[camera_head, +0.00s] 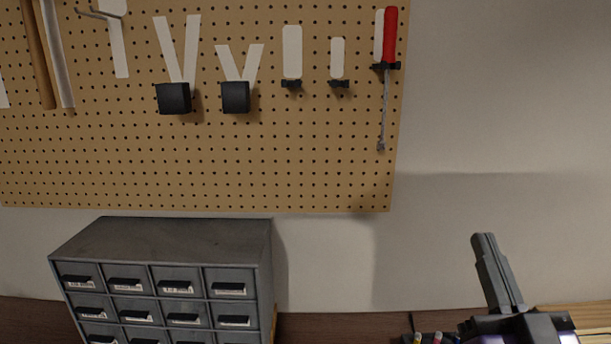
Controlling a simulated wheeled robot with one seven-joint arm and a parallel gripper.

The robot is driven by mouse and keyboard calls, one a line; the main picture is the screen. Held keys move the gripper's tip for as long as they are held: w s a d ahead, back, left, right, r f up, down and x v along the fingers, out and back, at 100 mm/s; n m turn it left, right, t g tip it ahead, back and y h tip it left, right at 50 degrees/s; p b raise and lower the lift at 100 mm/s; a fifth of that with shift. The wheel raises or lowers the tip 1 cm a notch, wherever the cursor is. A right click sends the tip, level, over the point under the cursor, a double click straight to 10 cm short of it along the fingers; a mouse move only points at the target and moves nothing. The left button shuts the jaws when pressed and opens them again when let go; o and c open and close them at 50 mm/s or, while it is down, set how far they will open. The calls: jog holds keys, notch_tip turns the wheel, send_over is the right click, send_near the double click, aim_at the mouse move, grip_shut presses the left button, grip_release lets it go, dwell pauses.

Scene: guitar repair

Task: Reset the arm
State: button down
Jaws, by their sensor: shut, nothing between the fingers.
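My gripper (484,238) shows at the lower right, pointing up in front of the bare wall. Its two dark fingers are together with nothing between them. It is apart from the pegboard and the drawer cabinet. The rest of my arm is mostly out of view below the bottom edge.
A pegboard (310,160) hangs on the wall, with a red-handled screwdriver (390,38) in a holder at its right edge. A grey drawer cabinet (170,240) stands at the lower left. The wall around my gripper is clear. Small colored items (428,338) sit at the bottom edge beside it.

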jog(key=s+a+f+g, duration=0.1)
jog(key=s+f+g, duration=0.3)
jog(key=s+f, duration=1)
jog(key=s+a+f+g, duration=0.2)
jog(key=s+f+g, duration=0.3)
jog(key=s+f, duration=0.9)
jog(key=s, duration=0.6)
jog(key=shift+a+f+y, duration=0.2)
jog(key=shift+a+y, duration=0.1)
jog(key=shift+y, duration=0.1)
